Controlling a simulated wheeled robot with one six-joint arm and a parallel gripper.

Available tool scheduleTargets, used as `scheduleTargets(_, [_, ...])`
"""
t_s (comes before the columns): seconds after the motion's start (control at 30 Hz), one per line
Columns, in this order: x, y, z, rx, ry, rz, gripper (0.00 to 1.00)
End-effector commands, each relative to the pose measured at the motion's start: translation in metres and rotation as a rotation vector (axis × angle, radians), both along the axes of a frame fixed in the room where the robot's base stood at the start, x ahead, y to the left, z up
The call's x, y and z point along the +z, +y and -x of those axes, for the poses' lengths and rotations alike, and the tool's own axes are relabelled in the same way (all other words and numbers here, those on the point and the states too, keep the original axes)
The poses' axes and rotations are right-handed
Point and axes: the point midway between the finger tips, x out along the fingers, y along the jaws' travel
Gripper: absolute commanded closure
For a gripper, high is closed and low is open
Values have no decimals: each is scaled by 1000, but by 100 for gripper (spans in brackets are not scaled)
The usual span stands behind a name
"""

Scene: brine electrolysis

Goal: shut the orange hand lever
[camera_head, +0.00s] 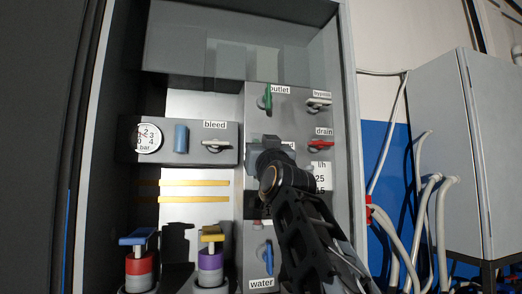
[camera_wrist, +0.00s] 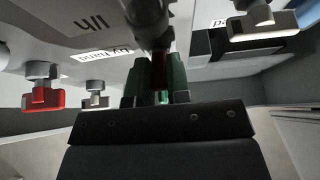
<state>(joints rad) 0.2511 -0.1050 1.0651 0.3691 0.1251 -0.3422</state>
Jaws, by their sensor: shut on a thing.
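My gripper (camera_head: 268,150) is up against the grey panel in the head view, below the green outlet lever (camera_head: 267,98). It hides what it holds there. In the wrist view, which shows the panel upside down, my gripper's fingers (camera_wrist: 160,75) are closed around a dark reddish-brown strip below a thick round grey stem (camera_wrist: 148,20). A "by hand" label (camera_wrist: 103,54) is beside it, so the strip appears to be the orange hand lever. Its orange colour and its full angle cannot be made out.
The red drain lever (camera_head: 315,144) and white bypass lever (camera_head: 317,104) are close on the right. The white bleed lever (camera_head: 215,146) is on the left. A blue water lever (camera_head: 268,258) is below. The cabinet's right wall (camera_head: 350,110) stands beside my arm.

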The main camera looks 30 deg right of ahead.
Motion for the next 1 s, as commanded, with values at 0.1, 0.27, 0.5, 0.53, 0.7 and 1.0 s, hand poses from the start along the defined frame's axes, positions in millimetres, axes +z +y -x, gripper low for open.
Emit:
scheduleTargets(0.1, [-1, 0, 0, 0, 1, 0, 77])
scheduleTargets(0.27, [0, 0, 0, 0, 1, 0, 62])
scheduleTargets(0.5, [0, 0, 0, 0, 0, 0, 57])
scheduleTargets(0.53, [-1, 0, 0, 0, 0, 0, 57])
scheduleTargets(0.7, [-8, 2, 11, 0, 0, 0, 57])
scheduleTargets(1.0, [-38, 13, 62, 0, -2, 0, 57])
